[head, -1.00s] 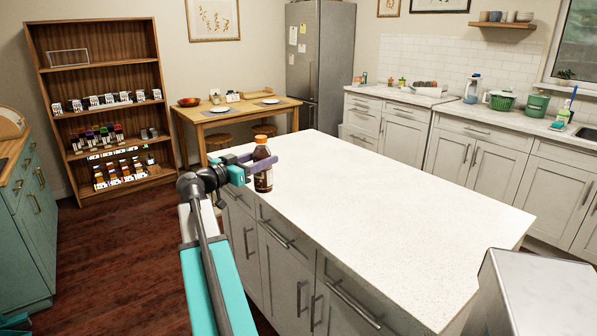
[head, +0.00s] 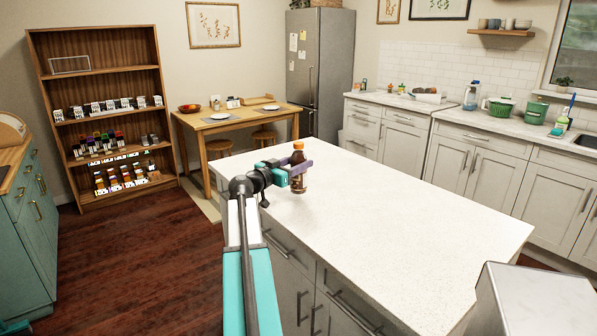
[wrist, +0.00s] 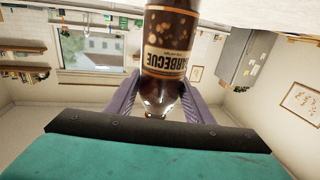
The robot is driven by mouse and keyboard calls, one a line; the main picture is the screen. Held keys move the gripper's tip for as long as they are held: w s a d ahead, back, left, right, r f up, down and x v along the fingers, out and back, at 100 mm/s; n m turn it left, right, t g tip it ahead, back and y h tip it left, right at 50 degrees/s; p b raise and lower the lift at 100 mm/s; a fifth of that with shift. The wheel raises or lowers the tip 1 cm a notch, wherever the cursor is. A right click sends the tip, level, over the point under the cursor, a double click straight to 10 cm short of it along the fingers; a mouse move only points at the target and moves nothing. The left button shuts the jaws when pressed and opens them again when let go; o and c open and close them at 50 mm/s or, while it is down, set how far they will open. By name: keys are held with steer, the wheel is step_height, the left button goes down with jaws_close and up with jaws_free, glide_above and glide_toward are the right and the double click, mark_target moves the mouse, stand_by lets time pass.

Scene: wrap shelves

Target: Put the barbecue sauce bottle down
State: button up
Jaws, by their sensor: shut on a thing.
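The barbecue sauce bottle (head: 298,172) is dark brown with an orange cap and a label. It stands upright at the left part of the white island countertop (head: 400,215). My gripper (head: 299,170) is shut on it, with purple fingers on both sides. In the wrist view the bottle (wrist: 168,60) appears upside down between the fingers (wrist: 160,95), its label reading "BARBECUE". Its base looks at or very close to the countertop; I cannot tell whether it touches.
The countertop is otherwise bare. A wooden shelf (head: 98,85) with several rows of small items stands at the back left. A wooden table (head: 235,121) with plates is behind the island. A metal box-like surface (head: 535,300) is at the lower right.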

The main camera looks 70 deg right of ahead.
stand_by(0.3)
steer(key=shift+f+p, duration=0.4)
steer(key=shift+f, duration=1.3)
steer(key=shift+f, duration=0.1)
steer(key=o, duration=1.4)
steer(key=b+v, duration=0.2)
steer(key=v, duration=1)
steer(key=shift+w, duration=0.1)
